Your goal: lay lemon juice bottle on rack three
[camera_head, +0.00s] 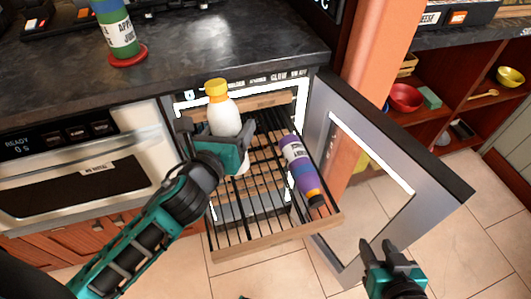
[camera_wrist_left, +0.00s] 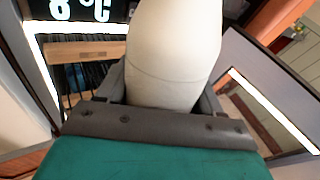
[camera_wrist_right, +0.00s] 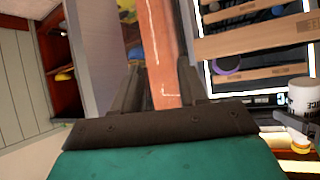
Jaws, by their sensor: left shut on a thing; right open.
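A white bottle with a yellow cap (camera_head: 223,108), likely the lemon juice bottle, stands roughly upright in my left gripper (camera_head: 218,135). It is held over the left rear part of a pulled-out wire rack with a wooden front (camera_head: 275,237). The left wrist view shows the white bottle body (camera_wrist_left: 172,50) between the fingers; its label is not visible. I cannot tell whether its base touches the rack. A purple bottle (camera_head: 300,168) lies on the right side of this rack.
The cooler's glass door (camera_head: 375,180) stands open to the right of the rack. A dark counter (camera_head: 180,55) above holds an apple juice bottle (camera_head: 117,30) on a red coaster. An orange pillar (camera_head: 375,60) and shelves are at right.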

